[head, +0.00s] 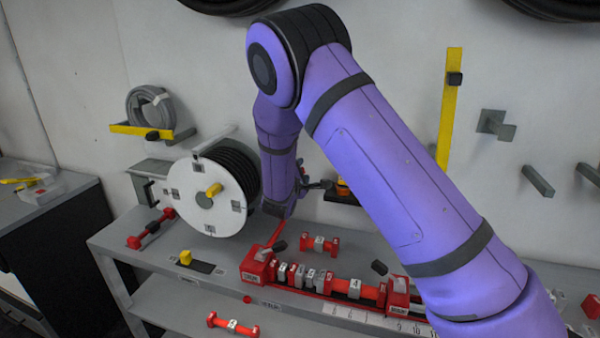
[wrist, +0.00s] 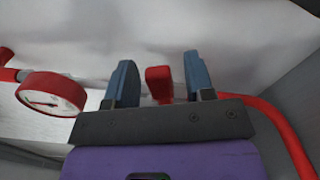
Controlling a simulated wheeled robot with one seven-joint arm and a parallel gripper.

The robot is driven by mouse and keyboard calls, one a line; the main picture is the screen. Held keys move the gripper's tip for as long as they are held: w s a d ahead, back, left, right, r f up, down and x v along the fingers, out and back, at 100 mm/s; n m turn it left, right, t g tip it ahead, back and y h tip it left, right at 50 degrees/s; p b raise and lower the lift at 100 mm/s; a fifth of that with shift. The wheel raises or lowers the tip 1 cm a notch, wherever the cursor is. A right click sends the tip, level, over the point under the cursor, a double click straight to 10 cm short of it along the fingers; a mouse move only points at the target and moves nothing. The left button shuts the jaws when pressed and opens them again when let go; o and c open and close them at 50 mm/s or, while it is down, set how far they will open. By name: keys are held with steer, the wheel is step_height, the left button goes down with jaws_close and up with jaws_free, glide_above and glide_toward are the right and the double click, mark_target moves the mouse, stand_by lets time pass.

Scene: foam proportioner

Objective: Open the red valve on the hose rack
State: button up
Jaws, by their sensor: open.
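In the wrist view, my gripper (wrist: 158,72) is open, with two blue-grey fingers pointing up and away. A red block-like handle (wrist: 160,86), apparently the red valve, shows between the fingers, with a gap on each side. In the head view, my purple arm reaches down beside the white hose reel (head: 185,205); the valve cannot be made out there and the fingertips are unclear.
A red round gauge (wrist: 52,94) is left of my gripper and a red pipe (wrist: 285,130) curves down on the right. In the head view, a grey bench (head: 140,245) holds a red proportioner assembly (head: 258,268). Yellow-marked brackets and pegs stick out of the wall.

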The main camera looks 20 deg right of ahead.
jaws_close()
steer(key=shift+r, duration=0.1)
steer(key=n, duration=0.1)
steer(key=r+n, duration=0.1)
steer(key=a+n, duration=0.1)
steer(key=shift+w+r, duration=0.25)
steer(key=shift+w+a+r+n, duration=0.15)
steer(key=shift+a+r+n, duration=0.1)
steer(key=shift+n, duration=0.5)
steer(key=shift+w+a+r+n, duration=0.15)
steer(key=shift+r+n, duration=0.1)
steer(key=shift+n, duration=0.5)
jaws_free()
